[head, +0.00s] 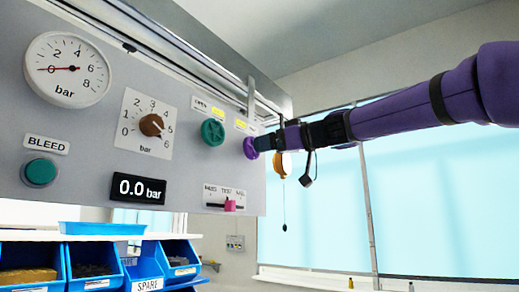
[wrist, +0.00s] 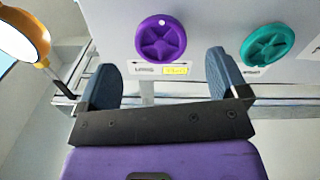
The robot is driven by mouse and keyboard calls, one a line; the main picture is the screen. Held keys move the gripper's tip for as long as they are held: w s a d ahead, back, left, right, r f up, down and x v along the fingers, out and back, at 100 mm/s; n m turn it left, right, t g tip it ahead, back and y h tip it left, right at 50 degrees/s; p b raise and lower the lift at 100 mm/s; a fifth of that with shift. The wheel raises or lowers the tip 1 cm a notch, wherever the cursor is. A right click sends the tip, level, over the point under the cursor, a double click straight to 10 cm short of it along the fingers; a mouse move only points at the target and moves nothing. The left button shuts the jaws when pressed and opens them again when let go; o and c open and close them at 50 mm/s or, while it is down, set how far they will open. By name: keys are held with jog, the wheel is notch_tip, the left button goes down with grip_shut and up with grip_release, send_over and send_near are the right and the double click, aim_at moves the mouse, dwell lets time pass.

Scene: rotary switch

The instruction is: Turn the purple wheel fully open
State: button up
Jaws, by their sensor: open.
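The purple wheel (head: 250,147) is on the right part of the grey panel, partly hidden behind my gripper in the head view. In the wrist view the purple wheel (wrist: 161,38) shows face on, upside down, with a white dot near its rim at the picture's top. My gripper (wrist: 162,62) is open, its two blue-grey fingers apart on either side of the wheel's lower part as pictured, with nothing between them. In the head view my gripper (head: 265,143) is close in front of the wheel; I cannot tell if it touches.
A green wheel (head: 212,132) is left of the purple one. The panel also bears a brown knob (head: 151,125), a dial gauge (head: 68,69), a green button (head: 41,172), a 0.0 bar display (head: 136,188) and a pink slider (head: 230,205). An orange-yellow item (head: 284,164) hangs near my gripper.

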jog(key=shift+v, duration=2.55)
jog(key=s+d+f+m+g+h, duration=0.2)
jog(key=s+d+f+m+h, duration=0.2)
jog(key=f, duration=1)
jog(key=s+d+f+m+g+h, duration=0.2)
jog(key=s+d+f+m+h, duration=0.2)
jog(key=s+d+f, duration=0.6)
jog(key=s+d+f+m+g+h, duration=0.1)
jog(key=s+d+f+m+h, duration=0.3)
jog(key=s+f, duration=1)
notch_tip(320, 180, down, 4)
jog(key=d+h, duration=0.2)
jog(key=d, duration=0.1)
jog(key=shift+f+m+g, duration=0.2)
jog(key=shift+m+g, duration=0.2)
